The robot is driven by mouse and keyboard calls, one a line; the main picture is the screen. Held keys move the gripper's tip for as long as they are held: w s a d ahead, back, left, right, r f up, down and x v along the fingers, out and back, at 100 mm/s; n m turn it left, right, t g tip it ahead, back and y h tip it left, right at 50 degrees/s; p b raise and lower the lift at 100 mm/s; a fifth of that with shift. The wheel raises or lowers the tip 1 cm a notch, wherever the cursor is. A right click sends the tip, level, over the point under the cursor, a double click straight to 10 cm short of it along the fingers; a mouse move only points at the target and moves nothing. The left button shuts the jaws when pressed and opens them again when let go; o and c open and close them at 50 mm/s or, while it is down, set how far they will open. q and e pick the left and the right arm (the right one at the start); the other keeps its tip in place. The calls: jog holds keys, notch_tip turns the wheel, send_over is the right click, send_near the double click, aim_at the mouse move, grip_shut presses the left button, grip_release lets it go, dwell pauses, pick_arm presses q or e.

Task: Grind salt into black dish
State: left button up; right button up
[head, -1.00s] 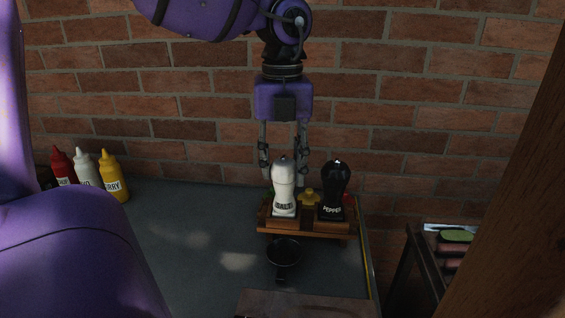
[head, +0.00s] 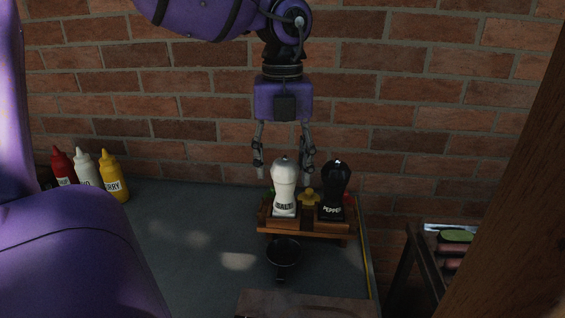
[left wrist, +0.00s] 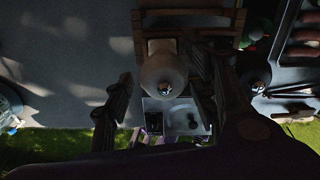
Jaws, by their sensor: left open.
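The white salt mill (head: 284,188) stands upright on a wooden rack (head: 300,231), beside the black pepper mill (head: 334,190). The black dish (head: 283,252) with a short handle sits on the table in front of the rack. My left gripper (head: 284,170) is open, pointing down behind the salt mill's top in the head view. In the left wrist view the pale salt mill top (left wrist: 162,72) shows between the spread fingers, apart from the left finger. Whether the right finger touches it I cannot tell. My right gripper is not in view.
Red, white and yellow squeeze bottles (head: 112,176) stand at the table's back left. A small yellow item (head: 309,197) sits between the mills. A wooden board (head: 305,304) lies at the front. A tray with food (head: 455,242) is at right. The table's middle is clear.

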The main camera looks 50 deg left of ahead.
aim_at(283, 161)
pick_arm(q)
jog(key=shift+r, duration=0.1)
notch_tip(283, 161, up, 12)
dwell(0.4)
jog(key=shift+f, duration=0.2)
dwell(0.4)
